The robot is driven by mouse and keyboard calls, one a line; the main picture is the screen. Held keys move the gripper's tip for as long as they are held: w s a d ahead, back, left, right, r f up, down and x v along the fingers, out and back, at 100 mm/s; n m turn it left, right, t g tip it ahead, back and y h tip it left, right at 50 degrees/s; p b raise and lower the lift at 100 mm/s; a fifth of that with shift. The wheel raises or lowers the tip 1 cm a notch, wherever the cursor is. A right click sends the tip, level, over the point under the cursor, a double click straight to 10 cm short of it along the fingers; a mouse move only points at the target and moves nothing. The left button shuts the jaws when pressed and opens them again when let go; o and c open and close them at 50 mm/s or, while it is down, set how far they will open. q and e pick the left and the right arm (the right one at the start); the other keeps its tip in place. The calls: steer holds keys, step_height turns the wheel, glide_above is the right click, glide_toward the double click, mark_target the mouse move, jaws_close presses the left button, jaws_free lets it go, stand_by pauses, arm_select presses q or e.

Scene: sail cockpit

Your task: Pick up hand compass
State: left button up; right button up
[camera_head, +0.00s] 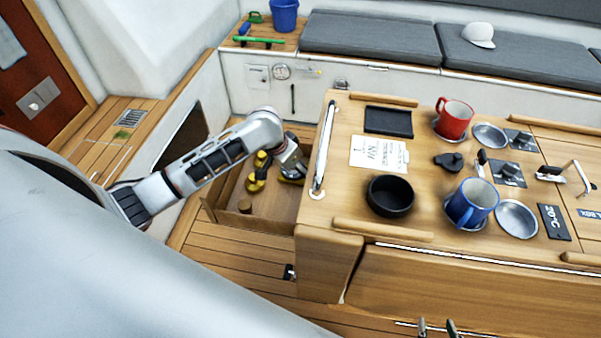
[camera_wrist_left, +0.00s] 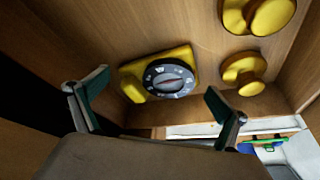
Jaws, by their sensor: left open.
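The hand compass (camera_wrist_left: 168,82) shows in the left wrist view as a yellow body with a round dark dial, lying in a wooden drawer (camera_head: 283,224). My left gripper (camera_wrist_left: 157,108) is open, its two fingers apart and the compass beyond and between them, with nothing held. In the head view my left gripper (camera_head: 293,164) is over the drawer and its fingers are hard to make out. A yellow part (camera_head: 290,181) just under it is mostly covered. Two small tips of my right gripper (camera_head: 437,328) show at the bottom edge; the rest is out of view.
Two yellow knobbed pieces (camera_wrist_left: 243,70) lie beside the compass. The table (camera_head: 335,205), with a metal rail (camera_head: 324,148), borders the drawer on the right. It bears a black bowl (camera_head: 390,196), mugs and dishes.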

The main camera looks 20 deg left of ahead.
arm_select(q)
steer(key=shift+s, duration=0.1)
steer(key=c, duration=2.2)
steer(key=shift+s+f, duration=0.1)
steer(key=shift+f, duration=0.05)
steer(key=shift+s, duration=0.1)
steer(key=s+a+r, duration=0.1)
steer(key=s+r, duration=0.1)
steer(key=s, duration=0.2)
steer(key=s+a+r, duration=0.2)
steer(key=s+r, duration=0.1)
steer(key=s, duration=0.1)
steer(key=s+a+r, duration=0.1)
steer(key=s+r, duration=0.2)
steer(key=s, duration=0.1)
steer(key=shift+s+a+r, duration=0.25)
